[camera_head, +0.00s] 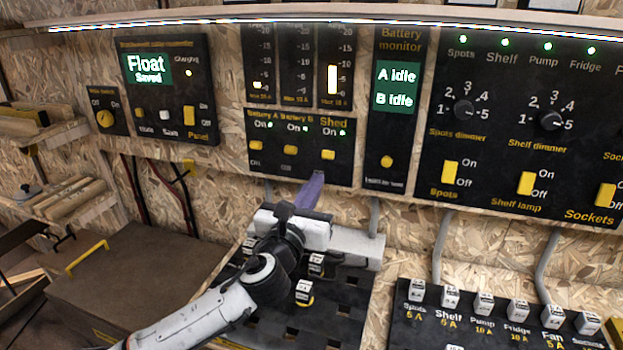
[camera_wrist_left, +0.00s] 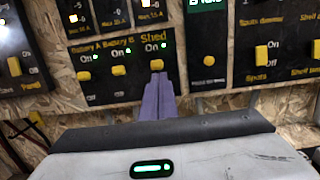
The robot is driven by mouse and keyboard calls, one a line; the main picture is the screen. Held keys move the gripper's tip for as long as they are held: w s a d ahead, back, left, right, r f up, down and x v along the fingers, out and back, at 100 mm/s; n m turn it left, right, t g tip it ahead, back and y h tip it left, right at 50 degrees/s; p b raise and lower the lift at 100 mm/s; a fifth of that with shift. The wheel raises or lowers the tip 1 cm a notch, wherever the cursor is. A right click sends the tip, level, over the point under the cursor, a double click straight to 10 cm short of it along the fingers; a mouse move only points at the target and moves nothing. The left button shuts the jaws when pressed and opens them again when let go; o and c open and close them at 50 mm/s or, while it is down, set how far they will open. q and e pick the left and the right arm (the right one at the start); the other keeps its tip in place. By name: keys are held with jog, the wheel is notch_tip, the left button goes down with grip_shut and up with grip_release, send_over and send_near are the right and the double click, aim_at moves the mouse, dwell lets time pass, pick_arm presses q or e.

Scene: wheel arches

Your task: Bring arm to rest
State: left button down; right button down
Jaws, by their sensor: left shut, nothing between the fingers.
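My left arm (camera_head: 215,310) reaches in from the bottom left in the head view. Its gripper (camera_head: 314,178) has purple fingers pressed together, with nothing held. The Battery A, Battery B and Shed lights are lit green. My right gripper is not in view.
A fuse board (camera_head: 490,320) stands at the lower right. A dark slotted board (camera_head: 345,290) with white plugs lies under my left arm. A brown box (camera_head: 130,275) with a yellow handle sits at left. A large switch panel (camera_head: 535,120) fills the upper right.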

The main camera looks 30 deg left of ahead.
pick_arm(q)
jog(key=shift+s+d+r, duration=0.1)
jog(key=shift+s+r, duration=0.55)
jog(key=shift+s, duration=0.05)
jog(key=s+f+n+g, duration=0.3)
jog(key=s+f+n, duration=0.3)
jog(key=f, duration=0.1)
jog(key=s+f+n+g, duration=0.3)
jog(key=s+f+n, duration=0.3)
jog(key=f+n, duration=0.1)
jog(key=s+d+f+n+g, duration=0.1)
jog(key=s+f+n+g, duration=0.2)
jog(key=s+f+n, duration=0.3)
jog(key=shift+f+n, duration=0.6)
jog(key=shift+f, duration=0.05)
jog(key=s+d+f+n+g+h, duration=0.1)
jog(key=s+d+f+n+g, duration=0.15)
jog(key=s+n, duration=0.55)
jog(key=s+d+f+n+g+h, duration=0.15)
jog(key=s+f+n+g, duration=0.25)
jog(key=s, duration=0.7)
jog(key=w+d+f+t+h, duration=0.1)
jog(key=w+d+f+t, duration=0.1)
jog(key=f, duration=0.4)
jog(key=w+d+f+t+h, duration=0.1)
jog(key=w+d+f+t, duration=0.1)
jog(key=f, duration=0.5)
jog(key=shift+d+t, duration=0.2)
jog(key=shift+t, duration=0.25)
